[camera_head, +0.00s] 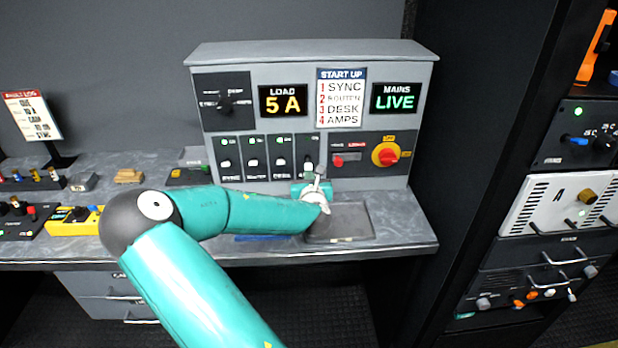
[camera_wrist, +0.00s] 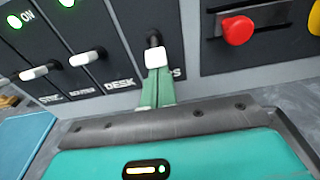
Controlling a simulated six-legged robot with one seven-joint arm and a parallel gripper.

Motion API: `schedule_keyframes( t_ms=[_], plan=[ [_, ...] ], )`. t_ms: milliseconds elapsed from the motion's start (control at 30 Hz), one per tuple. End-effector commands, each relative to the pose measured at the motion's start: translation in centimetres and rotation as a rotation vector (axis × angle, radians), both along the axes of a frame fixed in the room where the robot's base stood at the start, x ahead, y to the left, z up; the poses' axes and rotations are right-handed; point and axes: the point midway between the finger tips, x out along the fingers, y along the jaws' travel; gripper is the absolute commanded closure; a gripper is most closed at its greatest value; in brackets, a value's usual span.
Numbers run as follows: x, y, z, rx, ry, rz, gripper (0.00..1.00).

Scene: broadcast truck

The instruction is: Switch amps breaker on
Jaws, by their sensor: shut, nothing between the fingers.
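The amps breaker is the fourth in the row on the grey console. In the wrist view its white lever (camera_wrist: 157,57) sits low, with the dark slot showing above it. My gripper (camera_wrist: 155,88) is shut, its green fingertips right below the lever. They look close or touching; I cannot tell which. In the head view my gripper (camera_head: 316,184) is at the foot of the breaker panel (camera_head: 266,172) and partly hides the amps breaker. Green lamps are lit above the other three breakers; I make out none above amps.
A load display (camera_head: 283,100) reads 5 A and a mains display (camera_head: 397,97) reads LIVE. A shallow grey tray (camera_head: 350,238) lies below on the desk.

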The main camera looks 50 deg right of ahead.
Motion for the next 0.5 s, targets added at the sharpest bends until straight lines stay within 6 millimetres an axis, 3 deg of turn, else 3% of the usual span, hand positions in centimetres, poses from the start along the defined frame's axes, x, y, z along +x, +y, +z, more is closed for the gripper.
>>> schedule_keyframes(
  t_ms=[500],
  plan=[
    [-0.3, 0.4, 1.8, 0.175, 0.154, 0.0, 1.0]
  ],
)
